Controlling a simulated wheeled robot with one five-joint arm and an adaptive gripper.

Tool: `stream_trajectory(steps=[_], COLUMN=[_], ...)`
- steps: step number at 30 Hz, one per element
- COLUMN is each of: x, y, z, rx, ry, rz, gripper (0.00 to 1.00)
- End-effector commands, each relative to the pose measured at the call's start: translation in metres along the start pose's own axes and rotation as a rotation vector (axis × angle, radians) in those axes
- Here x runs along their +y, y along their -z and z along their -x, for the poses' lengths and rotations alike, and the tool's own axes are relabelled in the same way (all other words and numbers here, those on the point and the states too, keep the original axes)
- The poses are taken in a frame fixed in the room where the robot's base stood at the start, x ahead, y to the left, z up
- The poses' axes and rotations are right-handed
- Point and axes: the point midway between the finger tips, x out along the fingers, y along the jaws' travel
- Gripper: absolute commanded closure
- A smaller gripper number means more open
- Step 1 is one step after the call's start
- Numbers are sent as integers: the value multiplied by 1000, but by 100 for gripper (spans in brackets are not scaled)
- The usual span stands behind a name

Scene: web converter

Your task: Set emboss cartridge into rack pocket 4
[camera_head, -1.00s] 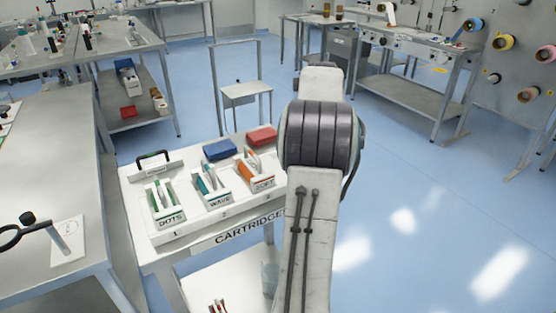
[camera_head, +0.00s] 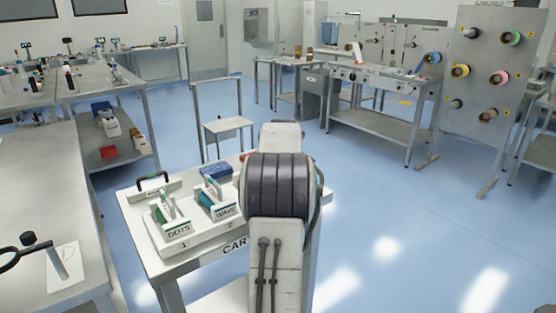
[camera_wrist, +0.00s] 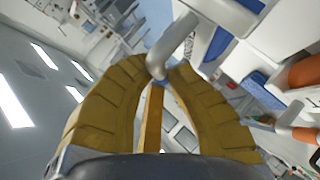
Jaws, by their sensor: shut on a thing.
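The cartridge rack (camera_head: 150,228) is a white tray on a cart at lower left in the head view. A green DOTS cartridge (camera_head: 167,212) sits in pocket 1 and a teal WAVE cartridge (camera_head: 214,197) in pocket 2. My arm hides the rack's right part, pocket 4 included. In the wrist view, my gripper (camera_wrist: 158,74) has its two tan fingers closed at the tips around a pale grey rounded handle (camera_wrist: 178,40). I take this as the emboss cartridge's handle. Its body and label cannot be made out. The head view does not show my gripper.
A blue block (camera_head: 216,170) and a black-handled item (camera_head: 153,184) lie at the rack's back. A grey bench (camera_head: 40,205) runs along the left. In the wrist view, an orange cylinder (camera_wrist: 305,72) is at right. Open blue floor (camera_head: 400,230) lies to the right.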

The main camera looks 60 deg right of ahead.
Motion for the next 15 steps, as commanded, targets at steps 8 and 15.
stream_trajectory(steps=[8, 15], x=[-18, -20], y=[-20, -25], z=[-18, -22], rx=[-11, -14], ry=[-8, -12], rz=[-4, -5], gripper=[100, 100])
